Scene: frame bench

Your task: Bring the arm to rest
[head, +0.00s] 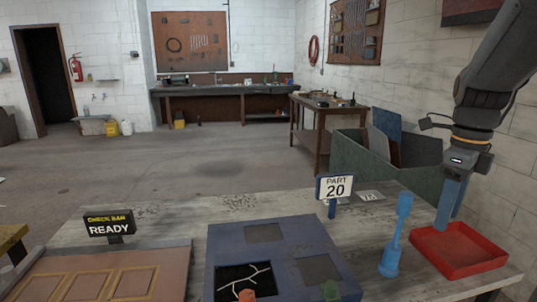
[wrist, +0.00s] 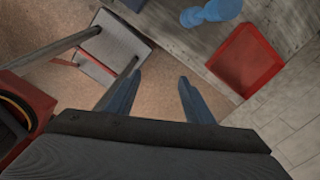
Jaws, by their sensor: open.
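My arm comes down from the upper right in the head view. My gripper (head: 445,228) points downward, its blue fingers overlapping the back left corner of the red tray (head: 470,272); the height between them is hard to judge. In the wrist view my gripper (wrist: 160,78) is open, with nothing between the fingers. The red tray (wrist: 245,62) shows there to the upper right and looks empty. A blue spindle-shaped piece (head: 396,240) stands upright on the bench left of the tray, apart from my gripper. Its end (wrist: 212,12) shows at the wrist view's top edge.
A blue-grey panel (head: 222,240) with square windows lies mid-bench. A "PART 20" sign (head: 335,188) and a "CHECK BAR READY" sign (head: 108,224) stand on the bench (head: 180,228). A brown panelled board (head: 110,283) lies at left. A green bin (head: 350,155) stands behind.

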